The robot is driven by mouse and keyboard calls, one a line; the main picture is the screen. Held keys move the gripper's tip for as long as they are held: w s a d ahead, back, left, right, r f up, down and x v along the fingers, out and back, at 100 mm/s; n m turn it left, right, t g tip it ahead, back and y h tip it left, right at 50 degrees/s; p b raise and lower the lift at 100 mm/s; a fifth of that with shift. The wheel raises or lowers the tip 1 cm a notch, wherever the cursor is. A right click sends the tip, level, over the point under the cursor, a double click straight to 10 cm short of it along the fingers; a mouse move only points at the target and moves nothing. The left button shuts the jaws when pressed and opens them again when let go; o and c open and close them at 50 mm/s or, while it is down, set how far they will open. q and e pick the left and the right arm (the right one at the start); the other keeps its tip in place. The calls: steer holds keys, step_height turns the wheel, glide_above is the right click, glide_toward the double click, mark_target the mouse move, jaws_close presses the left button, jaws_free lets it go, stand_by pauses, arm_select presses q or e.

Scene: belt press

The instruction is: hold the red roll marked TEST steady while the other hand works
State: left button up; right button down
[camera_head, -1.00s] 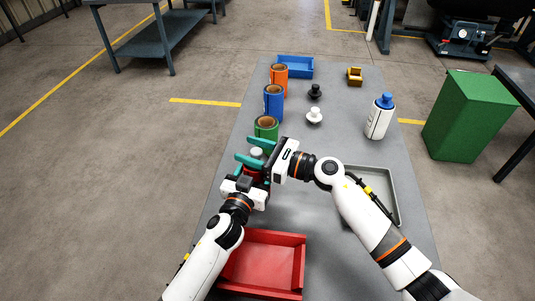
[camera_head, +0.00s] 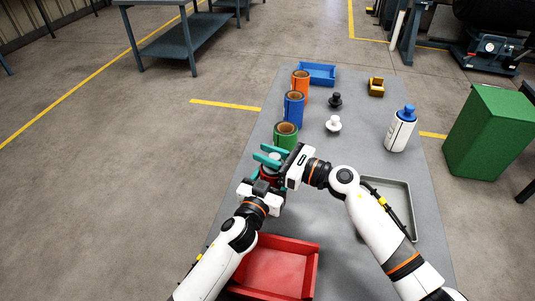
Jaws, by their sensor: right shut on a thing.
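The red roll (camera_head: 269,173) stands near the table's left edge, mostly hidden by my two hands; its TEST marking cannot be read. My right gripper (camera_head: 269,155) reaches in from the right over the roll's top. Its teal fingers are close together on a small pale knob (camera_head: 275,156) there, partly hidden. My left gripper (camera_head: 258,175) is low at the roll's near left side. Its fingers are largely hidden, so I cannot tell if they grip the roll.
Green (camera_head: 286,137), blue (camera_head: 293,110) and orange (camera_head: 300,87) rolls stand behind in a row. A white knob (camera_head: 333,123), black knob (camera_head: 335,100) and bottle (camera_head: 400,130) stand farther right. A red tray (camera_head: 273,270) lies in front, a grey tray (camera_head: 408,222) at right.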

steer(key=shift+r, duration=0.25)
stand_by(0.4)
steer(key=shift+r, duration=0.85)
steer(key=shift+r, duration=0.1)
steer(key=shift+r, duration=1.9)
arm_select(q)
steer(key=o, duration=1.5)
steer(key=shift+c, duration=0.2)
